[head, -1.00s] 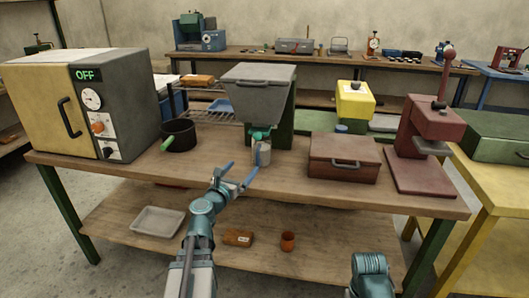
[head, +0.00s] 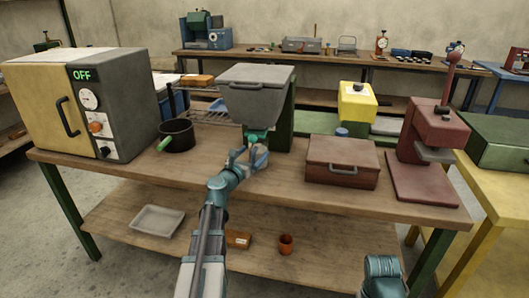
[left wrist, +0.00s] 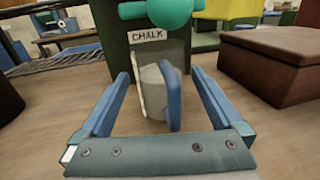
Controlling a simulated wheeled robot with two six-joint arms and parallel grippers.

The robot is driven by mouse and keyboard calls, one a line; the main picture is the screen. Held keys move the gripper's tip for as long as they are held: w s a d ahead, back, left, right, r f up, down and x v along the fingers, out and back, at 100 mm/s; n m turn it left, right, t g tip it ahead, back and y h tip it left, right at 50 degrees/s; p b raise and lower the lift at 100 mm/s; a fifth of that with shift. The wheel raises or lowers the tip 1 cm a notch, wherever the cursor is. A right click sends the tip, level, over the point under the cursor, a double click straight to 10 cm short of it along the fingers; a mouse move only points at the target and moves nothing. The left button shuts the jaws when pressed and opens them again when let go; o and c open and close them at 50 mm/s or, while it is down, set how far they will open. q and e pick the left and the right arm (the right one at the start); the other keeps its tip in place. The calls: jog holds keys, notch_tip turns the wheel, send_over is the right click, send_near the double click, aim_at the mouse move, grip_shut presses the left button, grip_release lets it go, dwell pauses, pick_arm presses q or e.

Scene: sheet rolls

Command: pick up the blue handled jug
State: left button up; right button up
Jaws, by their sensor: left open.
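The jug (left wrist: 152,92) stands upright on the bench, under the spout of the chalk hopper. It looks clear-walled with pale grey contents, and its blue handle (left wrist: 173,97) faces my left wrist camera. My left gripper (left wrist: 160,73) is open, with one blue finger on each side of the jug and a gap on both sides. In the head view the left gripper (head: 245,156) partly hides the jug (head: 261,157). My right gripper is not in view; only part of that arm shows at the bottom.
The grey hopper (head: 258,92) with its green valve (head: 256,137) hangs just above the jug. A black pot (head: 177,136) with a green handle stands to the left. A red-brown box (head: 342,162) stands to the right. The bench front (head: 290,190) is clear.

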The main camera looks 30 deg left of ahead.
pick_arm(q)
jog(key=shift+w, duration=0.5)
jog(key=shift+s, duration=0.1)
jog(key=shift+c, duration=0.7)
grip_shut()
jog(key=shift+r+p, duration=0.2)
jog(key=shift+p, duration=0.1)
